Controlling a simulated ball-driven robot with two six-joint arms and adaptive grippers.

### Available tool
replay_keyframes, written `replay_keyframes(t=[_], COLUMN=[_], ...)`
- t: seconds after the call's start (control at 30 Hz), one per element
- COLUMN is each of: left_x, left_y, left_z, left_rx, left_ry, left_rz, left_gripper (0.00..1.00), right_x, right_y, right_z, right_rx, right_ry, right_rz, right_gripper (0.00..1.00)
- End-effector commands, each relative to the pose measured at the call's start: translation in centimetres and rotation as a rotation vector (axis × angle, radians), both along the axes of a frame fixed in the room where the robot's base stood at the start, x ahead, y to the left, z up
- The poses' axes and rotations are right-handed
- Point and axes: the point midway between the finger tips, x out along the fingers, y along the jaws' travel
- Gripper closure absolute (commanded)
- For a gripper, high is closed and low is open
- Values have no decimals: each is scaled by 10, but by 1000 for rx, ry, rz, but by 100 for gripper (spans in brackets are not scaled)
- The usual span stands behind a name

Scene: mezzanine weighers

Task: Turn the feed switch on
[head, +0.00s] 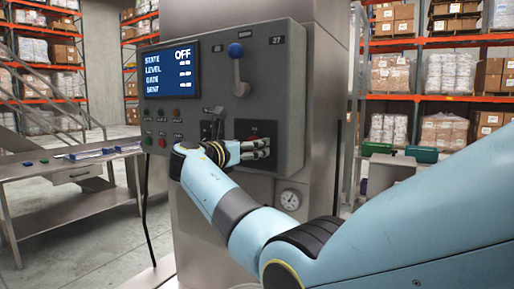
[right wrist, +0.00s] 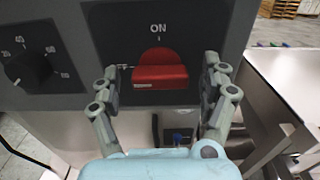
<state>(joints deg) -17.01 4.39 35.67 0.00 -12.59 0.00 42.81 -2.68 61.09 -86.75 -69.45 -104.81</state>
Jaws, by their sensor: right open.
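The feed switch is a red rotary handle (right wrist: 160,72) on a black plate marked ON above it, in the right wrist view. In the head view the right gripper (head: 262,149) is at the lower right of the grey control box (head: 285,90). The screen (head: 170,69) reads STATE OFF. My left gripper is not in view.
A black dial (right wrist: 30,70) sits left of the switch in the wrist view. A steel table (head: 75,170) stands left.

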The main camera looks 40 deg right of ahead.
Motion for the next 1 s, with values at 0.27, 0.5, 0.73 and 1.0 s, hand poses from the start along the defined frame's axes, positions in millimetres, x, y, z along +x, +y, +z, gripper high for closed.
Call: replay_keyframes(t=[0.27,0.5,0.73,1.0], left_x=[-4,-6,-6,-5], left_y=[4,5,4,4], left_z=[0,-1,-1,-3], left_rx=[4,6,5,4], left_ry=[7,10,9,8], left_rz=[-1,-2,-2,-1], left_gripper=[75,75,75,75], right_x=[0,0,0,0], right_y=[1,1,1,1], right_z=[1,0,0,0], right_rx=[0,0,0,10], right_ry=[-1,-1,-1,-23], right_rz=[0,0,0,0], right_gripper=[21,46,76,78])
